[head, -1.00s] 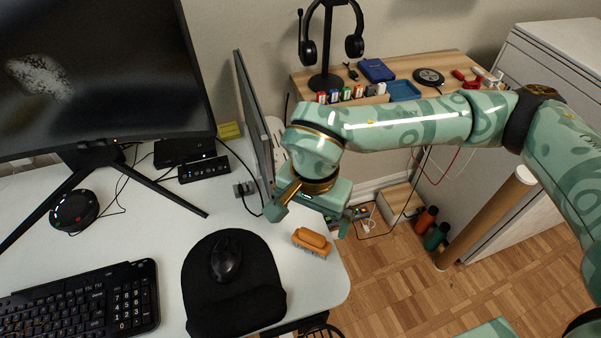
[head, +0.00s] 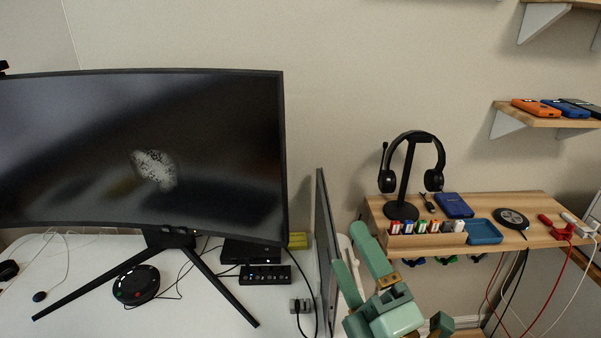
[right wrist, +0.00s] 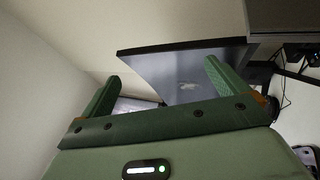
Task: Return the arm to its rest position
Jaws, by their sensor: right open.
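My right gripper (head: 347,247) shows at the bottom of the head view, right of the thin upright panel (head: 326,250) and in front of the wooden side shelf. Its two green fingers point up and to the left, spread apart with nothing between them. In the right wrist view the fingers (right wrist: 161,72) are also apart and empty, with a dark screen beyond them. Most of my right arm is below the head view's edge. My left gripper is not in view.
The large monitor (head: 150,150) stands on the white desk (head: 85,310) at left. The wooden shelf (head: 535,212) holds a headset on a stand (head: 405,180), several batteries and a blue tray (head: 484,232). Open wall lies above the gripper.

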